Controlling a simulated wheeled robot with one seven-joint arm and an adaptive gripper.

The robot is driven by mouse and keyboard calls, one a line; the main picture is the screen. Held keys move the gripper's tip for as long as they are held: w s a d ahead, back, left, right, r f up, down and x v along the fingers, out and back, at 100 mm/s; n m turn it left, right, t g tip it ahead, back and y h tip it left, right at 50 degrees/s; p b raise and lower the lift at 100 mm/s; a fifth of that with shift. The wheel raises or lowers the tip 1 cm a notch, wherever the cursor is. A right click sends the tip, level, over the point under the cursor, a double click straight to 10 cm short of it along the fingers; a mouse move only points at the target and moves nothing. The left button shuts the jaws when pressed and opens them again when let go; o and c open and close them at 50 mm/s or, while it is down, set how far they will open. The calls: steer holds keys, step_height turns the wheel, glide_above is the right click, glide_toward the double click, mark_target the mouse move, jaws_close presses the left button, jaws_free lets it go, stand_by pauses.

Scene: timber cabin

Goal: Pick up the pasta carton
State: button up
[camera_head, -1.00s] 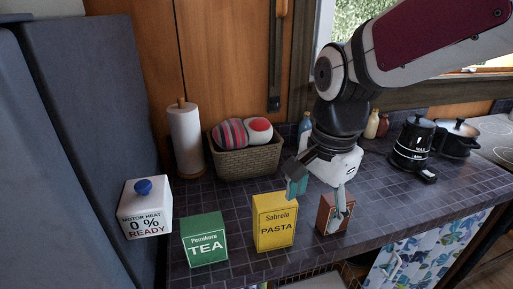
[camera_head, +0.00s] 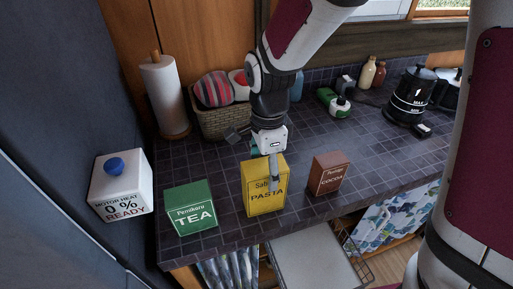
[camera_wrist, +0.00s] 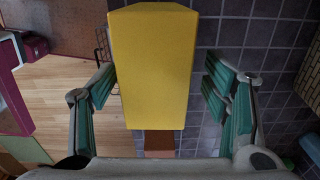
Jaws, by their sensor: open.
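The yellow pasta carton (camera_head: 264,196) stands upright on the dark tiled counter, between the green tea carton (camera_head: 191,208) and the brown cocoa carton (camera_head: 329,174). My gripper (camera_head: 265,165) is open at the pasta carton's top, with one finger in front of its printed face. The other finger is largely hidden behind. In the wrist view the pasta carton (camera_wrist: 155,65) lies between the two spread teal-padded fingers of my gripper (camera_wrist: 160,90), with gaps on both sides. The left finger looks closer to it than the right.
A white box with a blue knob (camera_head: 121,185) stands left of the tea. Behind are a paper towel roll (camera_head: 163,95) and a wicker basket (camera_head: 211,122). A black kettle (camera_head: 410,97) stands at right. The counter's front edge is close to the cartons.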

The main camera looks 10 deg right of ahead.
steer(key=shift+s+a+f, duration=0.1)
steer(key=shift+s+f, duration=0.05)
steer(key=shift+f, duration=1.25)
steer(key=shift+s+a+f, duration=0.1)
steer(key=shift+f, duration=1.3)
steer(key=c, duration=1.5)
